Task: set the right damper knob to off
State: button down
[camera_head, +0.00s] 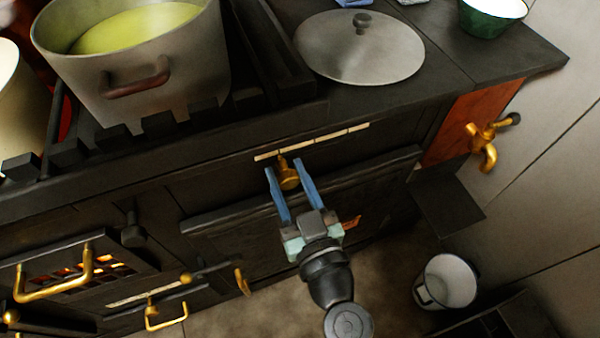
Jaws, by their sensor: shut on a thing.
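The right damper knob (289,178) is a brass knob on the dark stove front. It hangs just below a pale marked strip (330,137), nearer the strip's left end. A thin brass pointer rises from it to the strip. My gripper (284,165) reaches up from below with its two blue fingers on either side of the knob, shut on it. The markings on the strip are too small to read. A second brass knob (151,309) sits below another pale strip (150,292) at the lower left.
A large pot (150,75) of yellow-green liquid and a round lid (340,50) rest on the stove top. A dark ledge (210,222) runs just below the knob. A brass tap (487,145) juts out at right. A white bucket (447,283) stands on the floor.

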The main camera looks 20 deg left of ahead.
jog(key=shift+s+a+f, duration=0.1)
jog(key=shift+s+a, duration=0.1)
jog(key=shift+a, duration=0.05)
jog(key=shift+c, duration=2.2)
grip_release()
jog(key=shift+d, duration=0.1)
jog(key=shift+s+d, duration=0.1)
jog(key=shift+d, duration=0.05)
jog(key=v, duration=1.2)
jog(key=shift+s+d+b, duration=0.15)
jog(key=shift+s+b, duration=0.05)
jog(key=shift+b, duration=0.1)
